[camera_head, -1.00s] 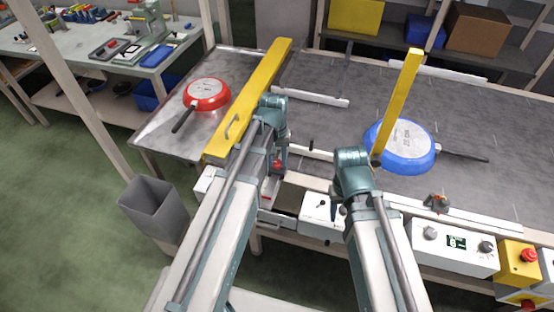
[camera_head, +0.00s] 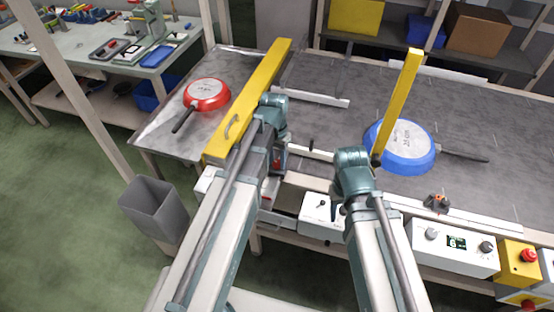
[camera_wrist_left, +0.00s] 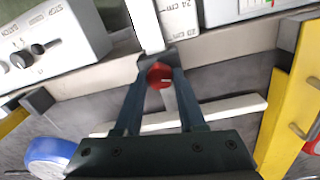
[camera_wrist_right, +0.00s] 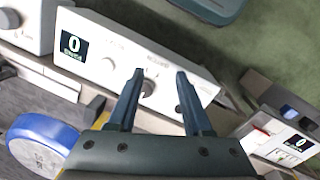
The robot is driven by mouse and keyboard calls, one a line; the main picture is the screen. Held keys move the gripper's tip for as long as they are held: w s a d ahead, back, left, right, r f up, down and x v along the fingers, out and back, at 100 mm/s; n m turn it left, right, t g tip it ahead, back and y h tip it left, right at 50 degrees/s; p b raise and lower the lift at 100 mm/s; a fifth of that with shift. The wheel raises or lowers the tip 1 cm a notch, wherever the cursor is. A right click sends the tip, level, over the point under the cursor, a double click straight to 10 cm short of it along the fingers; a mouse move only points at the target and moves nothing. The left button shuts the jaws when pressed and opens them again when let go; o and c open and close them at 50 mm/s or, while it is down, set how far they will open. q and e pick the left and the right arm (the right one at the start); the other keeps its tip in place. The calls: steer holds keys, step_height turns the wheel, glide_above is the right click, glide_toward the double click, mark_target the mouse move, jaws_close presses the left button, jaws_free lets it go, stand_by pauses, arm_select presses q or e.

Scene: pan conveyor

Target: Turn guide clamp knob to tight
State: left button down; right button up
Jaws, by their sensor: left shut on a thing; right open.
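In the left wrist view, my left gripper (camera_wrist_left: 160,76) is shut on a red knob (camera_wrist_left: 159,75) on a clamp beside a pale rail (camera_wrist_left: 235,108). In the head view my left gripper (camera_head: 281,163) is at the table's near edge, and my arm largely hides the knob. My right gripper (camera_wrist_right: 156,80) is open and empty, its fingers apart in front of a white control box (camera_wrist_right: 105,52); a grey knob (camera_wrist_right: 148,88) shows between them, and contact cannot be told. A second clamp with a red knob (camera_head: 437,201) stands further right on the near edge.
A yellow gate beam (camera_head: 262,85) crosses the belt between a red pan (camera_head: 207,93) and my left arm. A blue pan (camera_head: 408,158) lies beside a second yellow bar (camera_head: 402,95). A grey bin (camera_head: 153,208) stands at the left. The belt's middle is clear.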

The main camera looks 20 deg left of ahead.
mark_target(277, 161)
arm_select(q)
steer(key=m, duration=0.6)
steer(key=shift+m, duration=0.3)
steer(key=m, duration=0.6)
steer(key=shift+w+m, duration=0.1)
steer(key=shift+m, duration=0.2)
steer(key=c, duration=0.5)
jaws_free()
step_height(277, 161, up, 14)
steer(key=p, duration=1.3)
steer(key=shift+w+p, duration=0.25)
steer(key=shift+p, duration=0.15)
arm_select(e)
step_height(277, 161, up, 14)
